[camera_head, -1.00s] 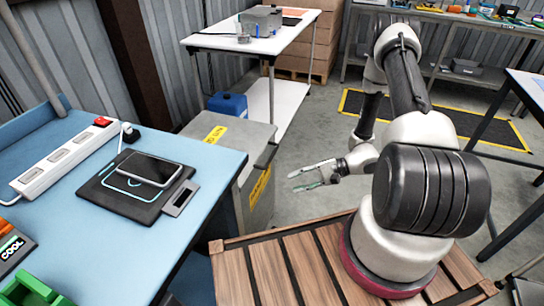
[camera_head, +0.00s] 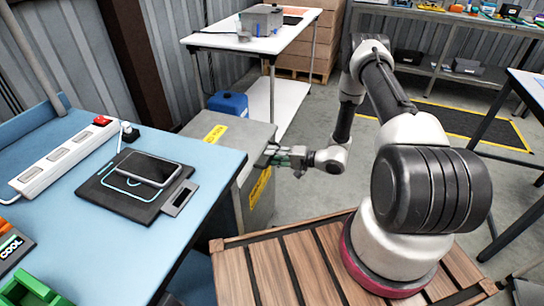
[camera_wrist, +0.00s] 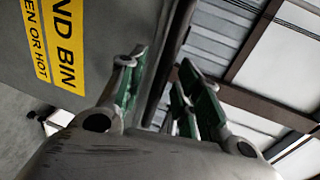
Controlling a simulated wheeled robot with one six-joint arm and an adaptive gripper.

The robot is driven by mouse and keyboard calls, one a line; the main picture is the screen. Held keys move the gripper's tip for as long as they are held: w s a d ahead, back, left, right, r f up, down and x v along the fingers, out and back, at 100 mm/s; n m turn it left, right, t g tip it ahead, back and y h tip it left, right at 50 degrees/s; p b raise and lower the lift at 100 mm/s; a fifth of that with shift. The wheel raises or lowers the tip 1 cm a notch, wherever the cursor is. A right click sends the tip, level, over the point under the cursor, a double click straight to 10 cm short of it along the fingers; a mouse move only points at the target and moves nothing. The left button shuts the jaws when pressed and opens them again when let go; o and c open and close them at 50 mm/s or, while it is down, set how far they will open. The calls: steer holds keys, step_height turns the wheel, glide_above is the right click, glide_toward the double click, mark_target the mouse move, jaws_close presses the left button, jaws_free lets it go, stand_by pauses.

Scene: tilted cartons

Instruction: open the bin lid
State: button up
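The grey bin (camera_head: 228,190) stands beside the blue table, with its flat lid (camera_head: 222,134) down and a yellow sticker on top. My gripper (camera_head: 267,157) is at the lid's front right edge, fingers pointing left towards it. In the wrist view, my gripper's two green-padded fingers (camera_wrist: 162,90) are apart. The lid's dark edge (camera_wrist: 176,50) runs between them as seen from there; I cannot tell whether either finger touches it. The bin's front with its yellow label (camera_wrist: 58,45) fills the left of that view.
The blue table (camera_head: 90,225) with a power strip (camera_head: 65,160) and a phone on a dark pad (camera_head: 135,187) is close at left. A blue container (camera_head: 228,104) stands behind the bin. A white table (camera_head: 262,42) is farther back.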

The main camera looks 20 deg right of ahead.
steer(key=shift+w+a+f, duration=0.1)
steer(key=shift+w+a, duration=0.1)
steer(key=shift+a, duration=0.1)
jaws_close()
